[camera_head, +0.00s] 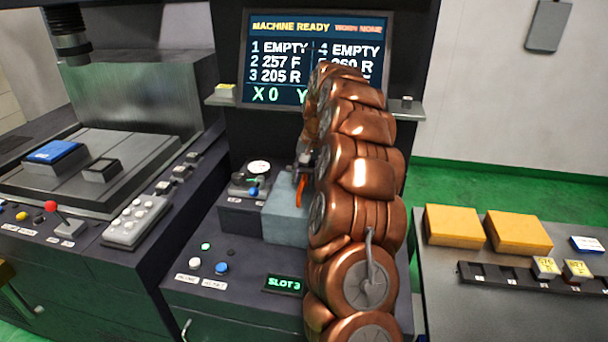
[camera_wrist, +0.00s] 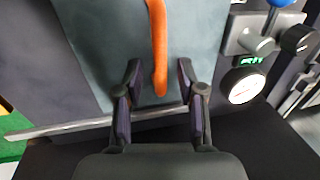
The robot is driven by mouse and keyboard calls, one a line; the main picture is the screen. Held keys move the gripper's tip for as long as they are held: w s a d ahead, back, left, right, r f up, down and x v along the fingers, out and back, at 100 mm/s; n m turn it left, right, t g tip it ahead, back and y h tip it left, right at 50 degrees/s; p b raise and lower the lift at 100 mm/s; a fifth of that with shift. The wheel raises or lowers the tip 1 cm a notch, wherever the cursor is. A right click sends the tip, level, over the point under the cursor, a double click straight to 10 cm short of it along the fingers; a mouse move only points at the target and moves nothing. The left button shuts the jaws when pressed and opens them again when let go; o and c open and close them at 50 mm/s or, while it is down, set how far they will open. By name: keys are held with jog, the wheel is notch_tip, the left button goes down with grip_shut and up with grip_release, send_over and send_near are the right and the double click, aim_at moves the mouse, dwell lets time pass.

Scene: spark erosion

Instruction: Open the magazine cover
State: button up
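The magazine cover appears to be the blue-grey box face (camera_head: 284,218) behind my copper arm in the head view; the arm hides its right part. In the wrist view its flat grey-blue surface (camera_wrist: 95,45) fills the upper middle. An orange handle strip (camera_wrist: 157,40) runs down over it, and a bit of orange (camera_head: 300,188) shows in the head view. My gripper (camera_wrist: 159,72) is open, its two dark fingers on either side of the strip's lower part, with gaps on both sides. In the head view my gripper (camera_head: 305,160) is partly hidden by the arm.
A round gauge (camera_head: 258,168) and a blue knob (camera_head: 254,191) stand left of the box. A metal rod (camera_wrist: 85,125) crosses below the strip in the wrist view. The screen (camera_head: 318,60) reads "MACHINE READY". Yellow blocks (camera_head: 455,226) lie on the right bench.

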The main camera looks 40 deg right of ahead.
grip_shut()
dwell(0.4)
jog(key=shift+a, duration=0.1)
